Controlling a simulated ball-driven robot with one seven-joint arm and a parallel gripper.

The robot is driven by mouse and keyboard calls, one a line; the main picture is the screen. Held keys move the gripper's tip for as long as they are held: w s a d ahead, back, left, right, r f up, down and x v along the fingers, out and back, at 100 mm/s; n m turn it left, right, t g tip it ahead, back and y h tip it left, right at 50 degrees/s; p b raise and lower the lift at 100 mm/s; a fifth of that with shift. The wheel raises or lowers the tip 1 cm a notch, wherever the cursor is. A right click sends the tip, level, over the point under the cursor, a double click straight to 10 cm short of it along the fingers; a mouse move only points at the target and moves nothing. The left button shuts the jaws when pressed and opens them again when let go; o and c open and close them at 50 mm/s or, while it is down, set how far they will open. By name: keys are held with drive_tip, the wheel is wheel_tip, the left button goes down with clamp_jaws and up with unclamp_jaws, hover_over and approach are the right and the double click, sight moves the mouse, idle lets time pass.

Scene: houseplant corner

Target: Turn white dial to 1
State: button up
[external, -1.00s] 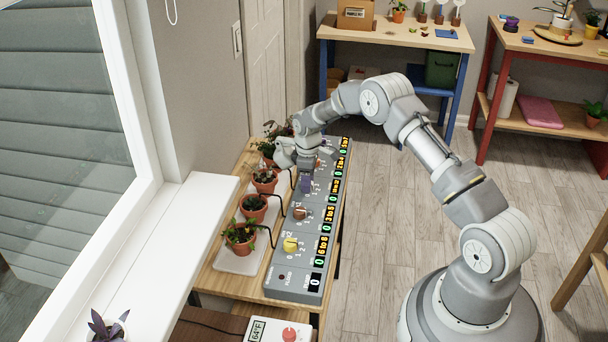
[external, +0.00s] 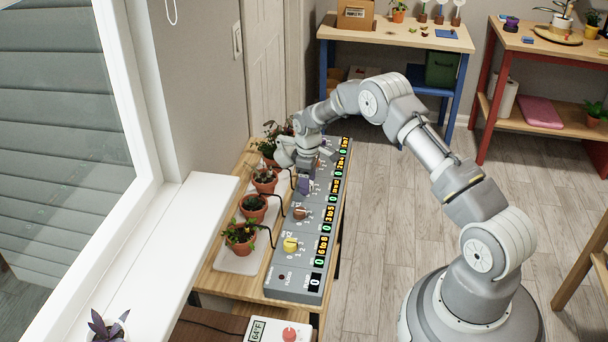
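A long grey control panel (external: 290,276) lies on the wooden table with a row of dials and lit displays. I cannot make out a white dial; my gripper and wrist cover part of the upper panel. My gripper (external: 304,172) points down over the upper half of the panel, and its fingers are too small and covered to read. A small purple piece (external: 303,185) shows just below it; I cannot tell whether it is a dial or a finger. A yellow dial (external: 290,244) and a brown dial (external: 300,213) are clear of my gripper nearer the front.
Several potted plants (external: 240,234) stand on a pale tray (external: 230,262) left of the panel, with black tubes between them and the panel. A white window sill (external: 165,255) is further left. The floor (external: 375,230) right of the table is open.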

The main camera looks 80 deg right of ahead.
wheel_tip(320, 180, up, 8)
drive_tip(key=p, duration=0.2)
drive_tip(key=shift+p, duration=0.35)
drive_tip(key=shift+f, duration=0.15)
